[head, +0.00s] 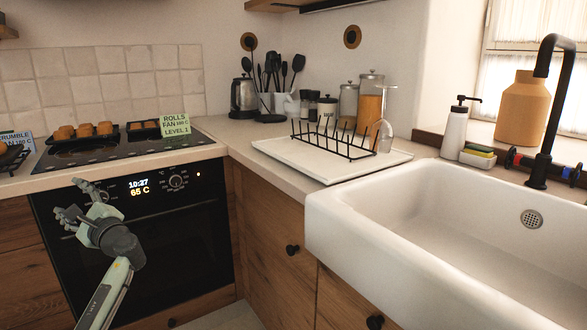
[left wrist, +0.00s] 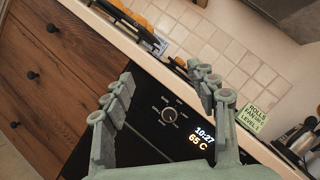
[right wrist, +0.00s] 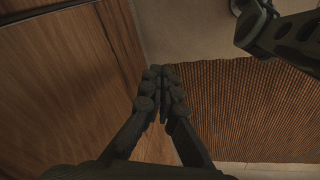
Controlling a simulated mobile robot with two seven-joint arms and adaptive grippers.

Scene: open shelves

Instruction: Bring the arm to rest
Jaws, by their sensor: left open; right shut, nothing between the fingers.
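My left gripper (head: 72,203) is open and empty in the head view, in front of the black oven (head: 180,235). In the left wrist view its two fingers (left wrist: 165,100) stand apart, with the oven's knob and lit display behind them. My right gripper (right wrist: 162,85) shows only in the right wrist view. Its fingers are together with nothing between them, low near wooden cabinet fronts (right wrist: 60,70) and above a brown ribbed mat (right wrist: 250,110).
A hob with rolls (head: 85,130) and cards lies above the oven. A dish rack (head: 335,140) stands on a white tray (head: 385,163) on the counter. A white sink (head: 400,225) with a black tap (head: 543,110) is at right. Drawers with knobs (head: 292,249) lie below the counter.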

